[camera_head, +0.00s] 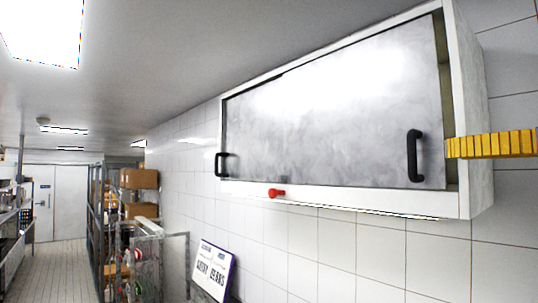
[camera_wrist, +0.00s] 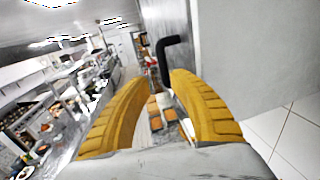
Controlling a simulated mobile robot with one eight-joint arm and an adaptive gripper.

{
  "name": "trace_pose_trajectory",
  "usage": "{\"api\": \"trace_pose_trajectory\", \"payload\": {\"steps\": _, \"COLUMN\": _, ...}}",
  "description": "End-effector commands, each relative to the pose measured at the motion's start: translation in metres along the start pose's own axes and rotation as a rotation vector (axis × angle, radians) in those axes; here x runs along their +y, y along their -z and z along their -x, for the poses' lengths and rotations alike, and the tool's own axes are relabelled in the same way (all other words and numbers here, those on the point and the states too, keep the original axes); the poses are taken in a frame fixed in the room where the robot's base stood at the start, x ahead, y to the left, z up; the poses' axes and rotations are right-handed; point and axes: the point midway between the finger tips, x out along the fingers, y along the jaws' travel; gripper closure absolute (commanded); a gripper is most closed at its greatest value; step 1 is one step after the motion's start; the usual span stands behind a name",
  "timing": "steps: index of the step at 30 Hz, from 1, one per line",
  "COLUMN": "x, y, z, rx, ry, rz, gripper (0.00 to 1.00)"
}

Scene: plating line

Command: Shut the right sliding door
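The wall cabinet (camera_head: 465,205) has grey sliding doors. The right sliding door (camera_head: 345,110) carries a black bar handle (camera_head: 414,155) near its right edge. A narrow dark gap shows between that edge and the cabinet's right side. My gripper (camera_head: 450,147) has yellow fingers and reaches in from the right, just right of the handle. In the wrist view my gripper (camera_wrist: 161,77) is open, with nothing between its fingers. The black handle (camera_wrist: 165,55) appears just beyond the fingertips; whether it touches them is unclear.
The left door's black handle (camera_head: 221,164) is at the cabinet's left end. A red knob (camera_head: 276,193) sits under the cabinet's lower edge. A sign (camera_head: 213,270) leans below by the tiled wall. Shelving with boxes (camera_head: 139,179) stands at left, beside an open aisle (camera_head: 60,270).

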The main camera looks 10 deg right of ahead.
Motion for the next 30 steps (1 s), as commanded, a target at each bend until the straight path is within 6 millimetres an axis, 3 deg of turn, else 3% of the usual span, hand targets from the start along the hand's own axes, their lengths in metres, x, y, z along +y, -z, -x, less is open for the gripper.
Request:
{"api": "trace_pose_trajectory", "payload": {"steps": 8, "x": 0.002, "y": 0.005, "z": -0.002, "rx": 0.006, "ry": -0.001, "rz": 0.007, "gripper": 0.75}}
{"api": "trace_pose_trajectory", "payload": {"steps": 11, "x": 0.013, "y": 0.044, "z": -0.013, "rx": 0.055, "ry": -0.009, "rz": 0.066, "gripper": 0.75}}
{"api": "trace_pose_trajectory", "payload": {"steps": 14, "x": 0.033, "y": 0.115, "z": -0.032, "rx": 0.148, "ry": -0.025, "rz": 0.197, "gripper": 0.75}}
{"api": "trace_pose_trajectory", "payload": {"steps": 15, "x": 0.034, "y": 0.071, "z": -0.027, "rx": 0.115, "ry": 0.062, "rz": 0.159, "gripper": 0.75}}
{"api": "trace_pose_trajectory", "payload": {"steps": 19, "x": 0.036, "y": 0.019, "z": -0.013, "rx": 0.047, "ry": 0.259, "rz": 0.072, "gripper": 0.75}}
{"api": "trace_pose_trajectory", "payload": {"steps": 25, "x": 0.035, "y": -0.002, "z": 0.000, "rx": -0.004, "ry": 0.390, "rz": 0.003, "gripper": 0.75}}
{"api": "trace_pose_trajectory", "payload": {"steps": 30, "x": 0.028, "y": -0.002, "z": -0.018, "rx": -0.006, "ry": 0.390, "rz": 0.001, "gripper": 0.75}}
